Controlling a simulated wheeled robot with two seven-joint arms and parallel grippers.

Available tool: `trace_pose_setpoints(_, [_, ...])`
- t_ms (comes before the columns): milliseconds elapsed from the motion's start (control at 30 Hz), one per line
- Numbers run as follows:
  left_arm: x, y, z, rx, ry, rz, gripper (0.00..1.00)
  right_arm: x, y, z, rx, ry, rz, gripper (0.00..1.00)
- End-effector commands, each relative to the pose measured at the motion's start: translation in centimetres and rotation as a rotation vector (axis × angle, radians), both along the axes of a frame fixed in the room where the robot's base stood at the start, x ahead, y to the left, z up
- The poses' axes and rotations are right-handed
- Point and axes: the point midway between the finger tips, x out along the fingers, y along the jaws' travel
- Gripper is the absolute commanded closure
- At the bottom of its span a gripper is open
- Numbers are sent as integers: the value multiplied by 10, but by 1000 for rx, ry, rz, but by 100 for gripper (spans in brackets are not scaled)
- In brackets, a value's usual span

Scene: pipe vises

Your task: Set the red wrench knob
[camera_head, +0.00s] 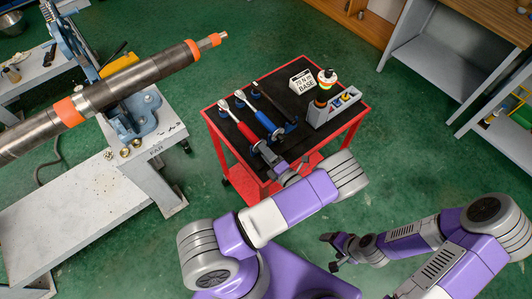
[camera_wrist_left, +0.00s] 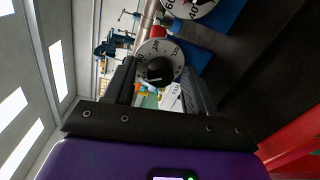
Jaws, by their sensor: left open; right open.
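The red wrench (camera_head: 242,131) lies on the black top of the red cart, between its rack and my left gripper (camera_head: 269,152). In the left wrist view, a white numbered dial with a black knob (camera_wrist_left: 158,70) sits between the fingers of my left gripper. The fingers are open, and I cannot tell whether they touch the knob. The dial appears to be at the red wrench's lower end, which my gripper hides in the head view. My right gripper (camera_head: 334,246) is open and empty, low at the right of the cart.
The blue wrench (camera_head: 264,121) and a black wrench (camera_head: 274,103) lie beside the red one. A second dial (camera_wrist_left: 193,5) is close by in the left wrist view. A "70 N m BASE" sign (camera_head: 303,81) and a grey box (camera_head: 345,104) stand on the cart. A large pipe (camera_head: 122,88) is at left.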

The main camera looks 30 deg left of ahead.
Motion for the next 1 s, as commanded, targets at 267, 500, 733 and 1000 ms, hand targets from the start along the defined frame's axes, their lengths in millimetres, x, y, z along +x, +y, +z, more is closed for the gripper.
trace_pose_setpoints(267, [-15, -40, 1, -3, 0, -4, 44, 0, 0, -2, 0, 0, 0, 21])
trace_pose_setpoints(500, [-27, -65, 2, -1, 0, -2, 44, 0, 0, -3, 0, 0, 0, 21])
trace_pose_setpoints(733, [-28, -68, 2, -1, 1, 0, 44, 0, 0, -3, 0, 0, 0, 21])
trace_pose_setpoints(1000, [-28, -68, 2, -1, 1, 0, 44, 0, 0, -3, 0, 0, 0, 21])
